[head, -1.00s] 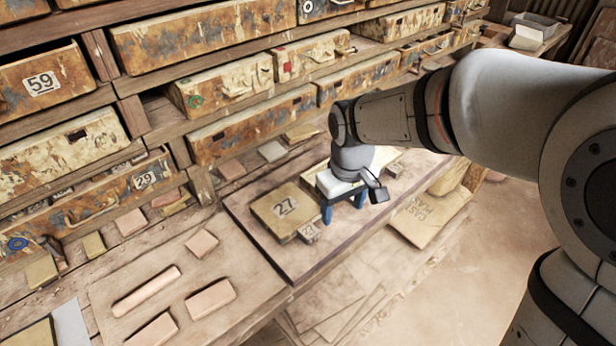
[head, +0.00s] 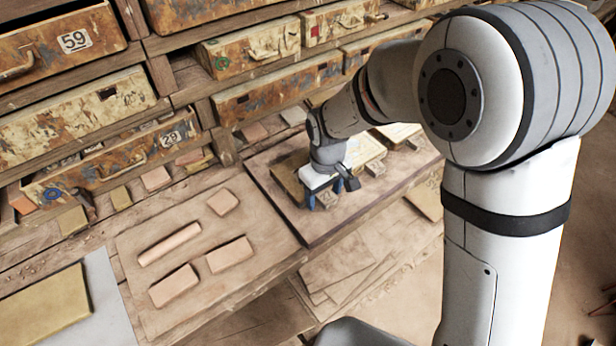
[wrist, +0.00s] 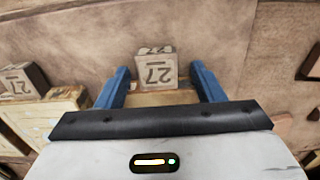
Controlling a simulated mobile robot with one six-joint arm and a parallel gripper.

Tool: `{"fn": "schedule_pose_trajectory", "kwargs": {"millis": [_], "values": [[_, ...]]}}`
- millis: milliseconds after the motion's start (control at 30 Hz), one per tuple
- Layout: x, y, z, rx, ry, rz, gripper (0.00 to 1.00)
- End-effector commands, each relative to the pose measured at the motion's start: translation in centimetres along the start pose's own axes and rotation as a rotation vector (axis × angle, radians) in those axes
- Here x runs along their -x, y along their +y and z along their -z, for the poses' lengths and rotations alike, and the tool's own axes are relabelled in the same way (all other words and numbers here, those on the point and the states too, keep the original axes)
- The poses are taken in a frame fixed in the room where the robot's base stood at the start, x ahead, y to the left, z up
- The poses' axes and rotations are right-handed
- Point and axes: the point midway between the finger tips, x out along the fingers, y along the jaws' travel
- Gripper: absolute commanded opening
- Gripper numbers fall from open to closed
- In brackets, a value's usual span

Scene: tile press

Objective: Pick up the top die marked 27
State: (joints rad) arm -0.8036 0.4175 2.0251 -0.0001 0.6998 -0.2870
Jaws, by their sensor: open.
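The die marked 27 (head: 287,184) is a flat tan slab lying on the dark board (head: 305,233). In the head view my gripper hides most of it. In the wrist view a strip of tan slab (wrist: 160,98) shows between the fingers, and a small block marked 27 (wrist: 157,73) stands at its edge. My gripper (head: 323,201) has blue fingers and is above the die, pointing down. In the wrist view my gripper (wrist: 161,84) is open, one finger on each side of the block and strip. I cannot tell whether the fingers touch the die.
Another tan die (head: 369,151) with a small numbered block (head: 375,169) lies to the right on the board. Drawers (head: 72,117) line the back. Clay pieces lie on a work board (head: 205,240) at the left. Stacked sheets (head: 338,263) are below the front edge.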

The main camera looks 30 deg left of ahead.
Motion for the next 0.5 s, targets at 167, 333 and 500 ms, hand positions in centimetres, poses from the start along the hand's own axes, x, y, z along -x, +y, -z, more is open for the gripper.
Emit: {"fn": "schedule_pose_trajectory", "kwargs": {"millis": [167,333,500], "values": [[-0.02,-0.02,0.01,0.0,0.001,0.0,0.62],[0.0,-0.03,0.02,0.001,0.001,0.0,0.49],[0.0,-0.04,0.03,0.001,0.001,0.0,0.35]]}}
